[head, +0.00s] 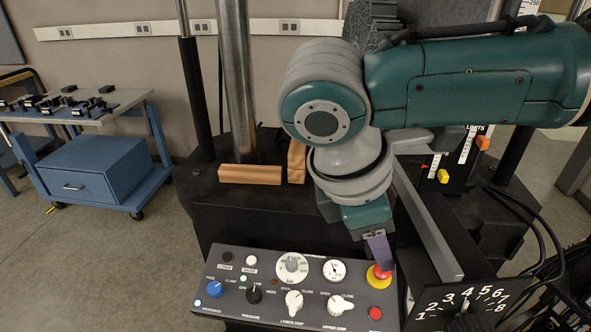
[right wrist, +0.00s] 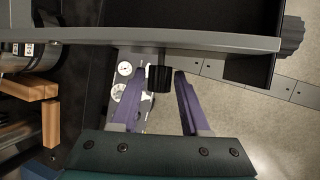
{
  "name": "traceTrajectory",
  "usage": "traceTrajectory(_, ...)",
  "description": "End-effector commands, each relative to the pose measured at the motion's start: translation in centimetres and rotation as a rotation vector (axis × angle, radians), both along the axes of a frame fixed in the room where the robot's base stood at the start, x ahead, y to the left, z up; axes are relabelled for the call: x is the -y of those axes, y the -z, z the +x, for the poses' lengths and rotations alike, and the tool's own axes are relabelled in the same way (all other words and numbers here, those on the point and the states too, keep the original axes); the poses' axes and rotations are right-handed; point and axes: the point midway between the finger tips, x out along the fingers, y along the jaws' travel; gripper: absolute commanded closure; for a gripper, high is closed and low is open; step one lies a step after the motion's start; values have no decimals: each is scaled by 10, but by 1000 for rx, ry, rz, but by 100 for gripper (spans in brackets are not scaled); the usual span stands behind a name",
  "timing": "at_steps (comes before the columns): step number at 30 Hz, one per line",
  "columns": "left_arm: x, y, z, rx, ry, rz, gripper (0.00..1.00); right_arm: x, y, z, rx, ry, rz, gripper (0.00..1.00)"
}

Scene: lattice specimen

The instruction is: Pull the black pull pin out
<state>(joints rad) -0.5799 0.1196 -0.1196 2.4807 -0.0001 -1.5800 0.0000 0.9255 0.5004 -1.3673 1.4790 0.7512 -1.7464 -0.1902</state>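The black pull pin shows in the right wrist view as a short dark ribbed knob (right wrist: 160,78) below a long grey bar (right wrist: 170,42). My right gripper (right wrist: 159,84) is open, with one purple finger on each side of the knob. In the head view my right gripper (head: 378,250) points down beside the grey bar (head: 432,225), above the control panel's right end. The knob is hidden there behind my wrist and fingers. My left gripper is in neither view.
The control panel (head: 245,307) has knobs, gauges and a red emergency button (head: 379,273) close to my fingers. A numbered dial plate (head: 430,301) and cables stand right. Wooden blocks (head: 250,174) lie on the black machine base. A blue cart (head: 85,178) stands far left.

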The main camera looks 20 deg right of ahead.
Motion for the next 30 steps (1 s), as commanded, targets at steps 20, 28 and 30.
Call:
traceTrajectory(20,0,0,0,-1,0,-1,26,-1,0,0,0,0,1,100)
traceTrajectory(28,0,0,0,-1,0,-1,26,-1,-1,0,0,0,1,100)
traceTrajectory(30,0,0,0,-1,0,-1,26,-1,-1,0,0,-1,1,100)
